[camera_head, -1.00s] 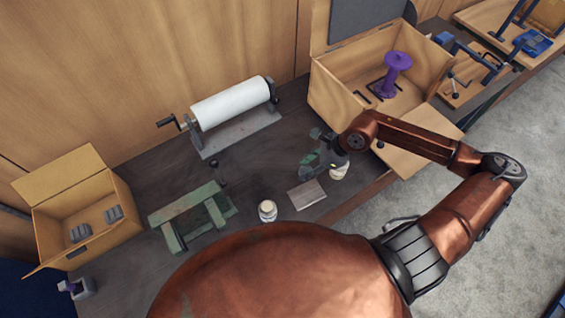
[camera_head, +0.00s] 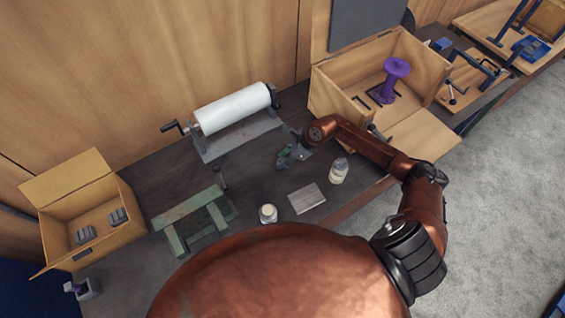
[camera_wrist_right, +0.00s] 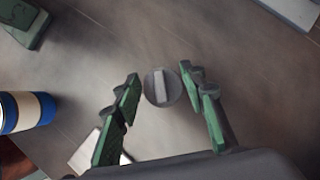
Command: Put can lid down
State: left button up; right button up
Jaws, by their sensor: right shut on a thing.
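The can lid (camera_wrist_right: 161,87) is a round grey disc with a raised bar across it, seen between my right fingertips in the wrist view. My right gripper (camera_head: 288,157) is shut on it, over the dark bench between the roll holder and the flat plate. In the head view a pale can (camera_head: 338,171) stands to the right of the gripper, near the bench's front edge. The lid is too small to make out in the head view. My left gripper is not in view.
A second white container (camera_head: 268,213) stands left of a flat grey plate (camera_head: 307,198). A green stand (camera_head: 195,218) is at left, a white roll (camera_head: 232,108) behind. An open wooden box (camera_head: 425,130) is at right. Bare bench lies between roll and plate.

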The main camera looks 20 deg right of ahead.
notch_tip(320, 180, down, 2)
jog(key=shift+a+f+p, duration=0.1)
jog(key=shift+f+p, duration=0.1)
jog(key=shift+p, duration=0.25)
jog(key=shift+f, duration=0.45)
jog(key=shift+f, duration=0.1)
jog(key=o, duration=0.9)
